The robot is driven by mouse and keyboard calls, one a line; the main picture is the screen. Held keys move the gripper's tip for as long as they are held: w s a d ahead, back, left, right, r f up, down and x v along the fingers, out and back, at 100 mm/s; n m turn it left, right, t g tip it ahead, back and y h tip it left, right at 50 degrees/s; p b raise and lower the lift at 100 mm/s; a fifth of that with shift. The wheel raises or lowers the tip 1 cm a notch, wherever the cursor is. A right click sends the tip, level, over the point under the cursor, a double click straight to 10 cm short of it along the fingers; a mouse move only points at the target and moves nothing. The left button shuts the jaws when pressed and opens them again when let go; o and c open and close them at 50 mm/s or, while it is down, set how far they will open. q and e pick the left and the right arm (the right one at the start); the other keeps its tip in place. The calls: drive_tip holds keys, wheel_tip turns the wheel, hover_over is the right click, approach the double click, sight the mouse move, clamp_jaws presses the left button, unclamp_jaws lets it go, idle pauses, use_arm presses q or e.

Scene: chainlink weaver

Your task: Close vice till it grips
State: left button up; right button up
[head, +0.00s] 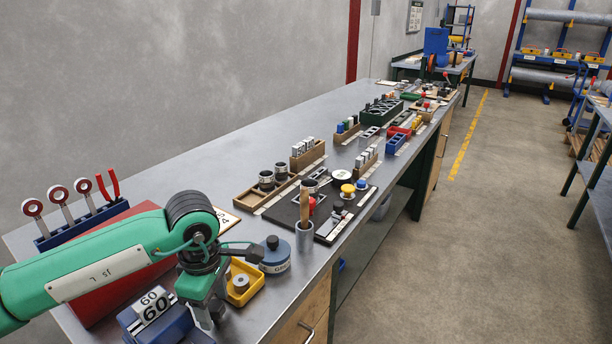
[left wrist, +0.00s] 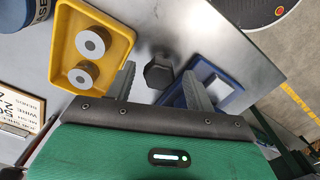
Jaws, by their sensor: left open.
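A blue block-like body, which looks like the vice (head: 178,329), stands at the bottom left of the head view, partly cut off by the frame and behind my arm. A white block marked 60 (head: 152,303) sits at it. My left gripper (head: 214,312) points down beside its right side. In the left wrist view my open fingers (left wrist: 160,85) stand on either side of a dark hexagonal piece (left wrist: 158,72), apart from it in the picture. A blue part with a pale block (left wrist: 208,84) shows partly behind the right finger. The vice's jaw gap is not clear. My right gripper is not in view.
A yellow tray (head: 235,297) with grey spools lies close to the gripper; it also shows in the left wrist view (left wrist: 118,38). A red case (head: 125,283) lies under my arm. The bench edge is near on the right.

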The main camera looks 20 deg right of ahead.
sight(217, 307)
use_arm(q)
drive_tip(key=n+p, duration=0.3)
drive_tip(key=p, duration=0.1)
drive_tip(key=n+p, duration=0.3)
drive_tip(key=p, duration=0.2)
drive_tip(key=n+p, duration=0.3)
drive_tip(key=p, duration=0.1)
drive_tip(key=shift+r+p, duration=0.25)
drive_tip(key=shift+p, duration=0.15)
drive_tip(key=n+p, duration=0.8)
drive_tip(key=p, duration=0.5)
drive_tip(key=shift+n, duration=0.3)
wheel_tip(217, 307, up, 13)
drive_tip(key=b, duration=0.5)
drive_tip(key=s+d+r+g+h, duration=0.1)
drive_tip(key=s+d+g+h, duration=0.2)
drive_tip(key=s+d+h, duration=0.55)
drive_tip(key=d+r+n+h, duration=0.1)
drive_tip(key=d+r+h, duration=0.2)
drive_tip(key=r+h, duration=0.1)
drive_tip(key=s+d+r+n+h, duration=0.1)
drive_tip(key=d+r+h, duration=0.2)
drive_tip(key=r+h, duration=0.2)
drive_tip(key=shift+s+r, duration=0.2)
drive_tip(key=shift+r, duration=0.85)
